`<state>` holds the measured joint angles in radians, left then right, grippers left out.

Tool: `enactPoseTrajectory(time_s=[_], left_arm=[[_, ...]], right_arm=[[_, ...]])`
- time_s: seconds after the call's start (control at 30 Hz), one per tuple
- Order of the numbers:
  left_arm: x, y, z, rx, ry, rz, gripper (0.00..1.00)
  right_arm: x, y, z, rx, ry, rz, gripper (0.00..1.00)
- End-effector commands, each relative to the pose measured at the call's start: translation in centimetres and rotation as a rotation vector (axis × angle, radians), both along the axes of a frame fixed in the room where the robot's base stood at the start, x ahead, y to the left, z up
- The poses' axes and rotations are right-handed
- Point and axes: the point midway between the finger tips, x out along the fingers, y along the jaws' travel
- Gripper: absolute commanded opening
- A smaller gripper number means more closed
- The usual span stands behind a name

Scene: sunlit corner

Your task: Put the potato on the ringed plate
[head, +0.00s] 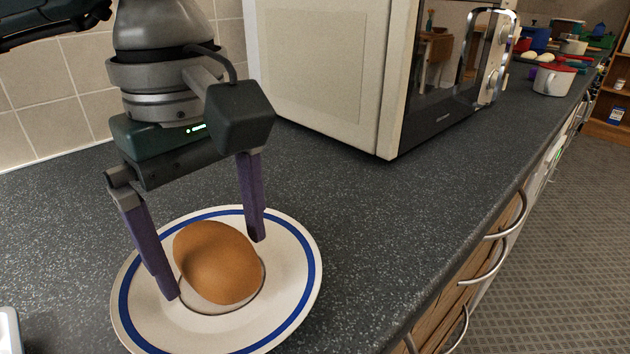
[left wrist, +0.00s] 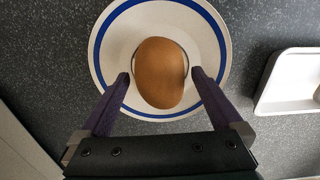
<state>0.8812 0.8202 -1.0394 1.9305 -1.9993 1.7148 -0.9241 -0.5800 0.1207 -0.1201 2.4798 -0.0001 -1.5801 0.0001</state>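The brown potato (head: 217,262) lies on the middle of the ringed plate (head: 297,241), a white plate with a blue ring, on the dark counter. In the left wrist view the potato (left wrist: 160,75) sits over the centre of the plate (left wrist: 110,50). My left gripper (head: 213,268) is above the plate with its purple fingers spread on either side of the potato. In the left wrist view (left wrist: 158,80) gaps show between both fingertips and the potato, so the gripper is open. My right gripper does not show.
A microwave (head: 320,60) stands on the counter behind the plate. A white tray (left wrist: 290,80) lies to the right in the left wrist view. A white pot with a red lid (head: 553,78) and other items stand far along the counter. The counter's front edge is at the right.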

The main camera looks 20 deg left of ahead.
Motion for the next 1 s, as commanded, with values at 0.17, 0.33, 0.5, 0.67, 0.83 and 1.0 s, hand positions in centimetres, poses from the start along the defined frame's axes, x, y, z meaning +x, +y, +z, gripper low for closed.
enactPoseTrajectory(time_s=[0.17, 0.33, 0.5, 0.67, 0.83, 1.0], left_arm=[[0.0, 0.0, 0.1, 0.000, 0.000, 0.000, 1.00], [0.1, 0.0, 1.3, -0.001, -0.004, -0.001, 1.00], [0.2, 0.0, 5.0, -0.001, -0.007, -0.002, 1.00], [0.1, 0.0, 8.6, -0.001, -0.005, -0.001, 1.00], [0.1, 0.0, 11.3, 0.000, -0.004, 0.000, 1.00], [0.0, 0.0, 12.3, 0.000, -0.001, 0.000, 1.00]], right_arm=[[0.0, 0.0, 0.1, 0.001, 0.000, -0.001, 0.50], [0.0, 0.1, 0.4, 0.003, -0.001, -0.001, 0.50], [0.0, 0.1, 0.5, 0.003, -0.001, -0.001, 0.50], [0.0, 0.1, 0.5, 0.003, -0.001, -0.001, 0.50], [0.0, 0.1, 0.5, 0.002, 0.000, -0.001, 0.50], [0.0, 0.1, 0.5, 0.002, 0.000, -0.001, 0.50]])
